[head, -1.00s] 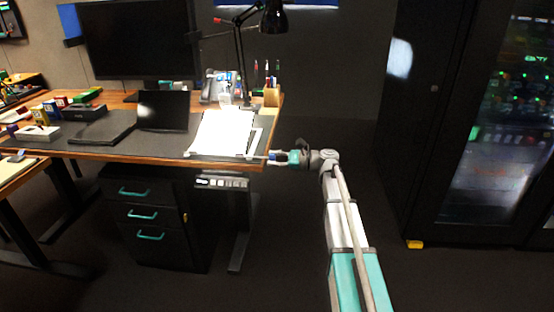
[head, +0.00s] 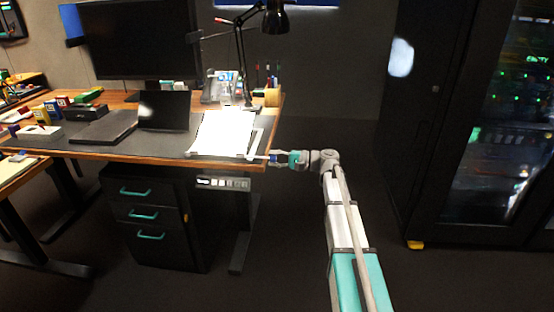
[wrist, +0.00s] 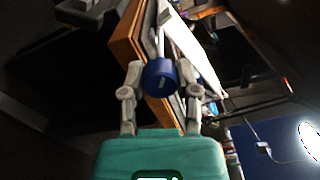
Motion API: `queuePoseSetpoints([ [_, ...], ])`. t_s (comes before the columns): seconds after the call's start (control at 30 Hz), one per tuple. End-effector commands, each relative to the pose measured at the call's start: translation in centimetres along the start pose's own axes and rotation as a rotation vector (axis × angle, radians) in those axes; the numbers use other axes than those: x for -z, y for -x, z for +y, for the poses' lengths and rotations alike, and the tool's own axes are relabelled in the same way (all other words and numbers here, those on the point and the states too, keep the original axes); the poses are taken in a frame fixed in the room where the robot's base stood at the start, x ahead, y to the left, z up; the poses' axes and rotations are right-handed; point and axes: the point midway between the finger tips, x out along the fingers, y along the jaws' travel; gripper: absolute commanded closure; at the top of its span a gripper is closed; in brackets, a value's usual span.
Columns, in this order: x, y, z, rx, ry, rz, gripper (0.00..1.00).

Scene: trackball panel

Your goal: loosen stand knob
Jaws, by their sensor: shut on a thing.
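The stand knob is a blue round knob (wrist: 161,78) in the wrist view, at the end of a pale rod by the desk edge. It shows small and partly covered in the head view (head: 272,159). My gripper (wrist: 161,74) has its grey fingers on both sides of the knob and is shut on it. In the head view my gripper (head: 276,158) reaches in from the right at the desk's front right corner. The stand (head: 258,140) holds a bright white sheet (head: 225,132) on the desk.
The wooden desk edge (head: 150,159) runs close to my gripper. A black lamp (head: 275,18) stands behind the sheet, with a laptop (head: 163,111) to the left. A drawer unit (head: 155,220) is under the desk. The floor right of the desk is clear up to the dark cabinet (head: 420,130).

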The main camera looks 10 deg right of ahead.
Motion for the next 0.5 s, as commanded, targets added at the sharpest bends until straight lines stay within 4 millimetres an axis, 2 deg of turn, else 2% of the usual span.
queuePoseSetpoints([
  [0.03, -0.5, -0.2, 0.32, -0.01, 0.021, -0.011, 1.0],
  [0.5, -0.46, -0.1, 0.34, -0.01, 0.086, -0.01, 1.0],
])
